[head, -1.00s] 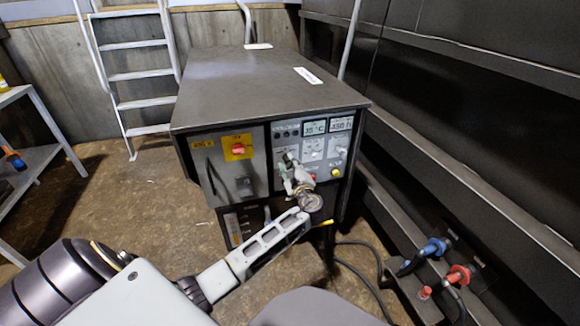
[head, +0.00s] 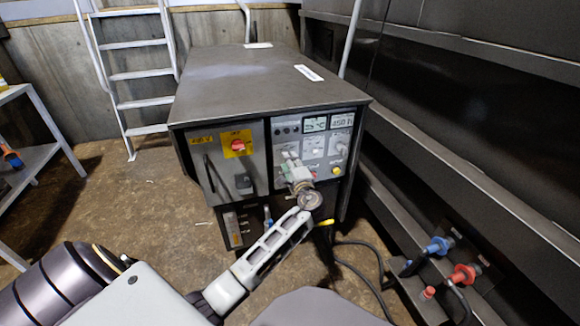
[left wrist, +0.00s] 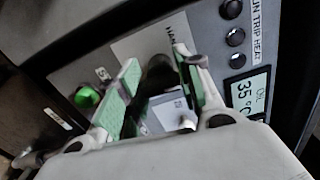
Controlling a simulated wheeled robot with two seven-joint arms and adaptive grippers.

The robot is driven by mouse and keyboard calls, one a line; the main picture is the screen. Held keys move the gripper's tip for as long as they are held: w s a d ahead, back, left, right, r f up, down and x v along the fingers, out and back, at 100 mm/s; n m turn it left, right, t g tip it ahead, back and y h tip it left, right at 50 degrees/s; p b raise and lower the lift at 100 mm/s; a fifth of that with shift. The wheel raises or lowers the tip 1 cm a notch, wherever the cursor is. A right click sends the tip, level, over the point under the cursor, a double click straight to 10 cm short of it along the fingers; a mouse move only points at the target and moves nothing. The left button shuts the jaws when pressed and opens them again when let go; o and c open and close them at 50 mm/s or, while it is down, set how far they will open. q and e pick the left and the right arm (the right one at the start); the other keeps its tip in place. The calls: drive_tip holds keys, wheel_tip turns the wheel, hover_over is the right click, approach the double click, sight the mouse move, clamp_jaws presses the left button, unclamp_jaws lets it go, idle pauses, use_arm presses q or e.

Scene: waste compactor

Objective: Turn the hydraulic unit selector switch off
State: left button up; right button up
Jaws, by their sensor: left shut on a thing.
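The hydraulic unit (head: 250,90) is a dark grey cabinet with a light control panel on its front right. My left gripper (head: 289,162) is at this panel, reaching up from below. In the left wrist view its green-padded fingers (left wrist: 158,82) stand on both sides of a dark selector knob (left wrist: 156,72) and are shut on it. A partly covered label beginning "HAN" is beside the knob. In the head view the gripper hides this knob, and its exact angle is unclear. My right gripper is not in view.
A red rotary switch on a yellow plate (head: 238,145) is left of the panel. A display reading 35 °C (left wrist: 248,95) and a green button (left wrist: 88,97) are near the fingers. Blue (head: 437,246) and red (head: 462,274) hose couplings are at lower right.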

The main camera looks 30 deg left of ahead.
use_arm(q)
drive_tip(key=shift+f+n, duration=0.1)
drive_tip(key=shift+n, duration=0.5)
drive_tip(key=shift+b, duration=0.3)
drive_tip(key=o, duration=1)
drive_tip(key=shift+o, duration=0.2)
drive_tip(key=shift+s+d, duration=0.1)
drive_tip(key=shift+d, duration=0.05)
drive_tip(key=v, duration=1.1)
drive_tip(key=shift+s+d, duration=0.2)
drive_tip(key=shift+d, duration=0.1)
